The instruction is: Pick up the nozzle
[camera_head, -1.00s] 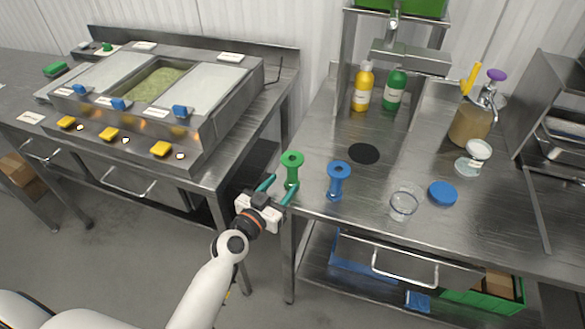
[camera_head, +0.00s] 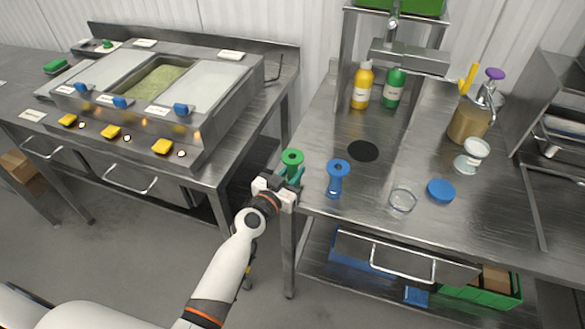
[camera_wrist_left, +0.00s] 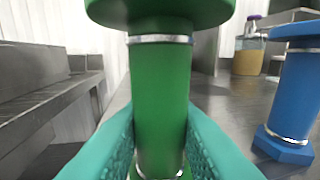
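A green spool-shaped nozzle (camera_head: 292,158) stands upright at the front left corner of the steel table. My left gripper (camera_head: 292,178) is at it, with its teal fingers on both sides of the green body. In the left wrist view the fingers (camera_wrist_left: 160,125) press close against the green nozzle (camera_wrist_left: 160,85), which fills the middle. A similar blue nozzle (camera_head: 337,178) stands upright to the right; it also shows in the left wrist view (camera_wrist_left: 292,95). My right gripper is not in view.
On the steel table (camera_head: 320,140) are a clear cup (camera_head: 403,200), a blue lid (camera_head: 441,190), a black disc (camera_head: 363,151), a yellow bottle (camera_head: 362,86), a green bottle (camera_head: 394,90) and a brown pump jar (camera_head: 468,122). A food warmer (camera_head: 215,125) stands left, across a gap.

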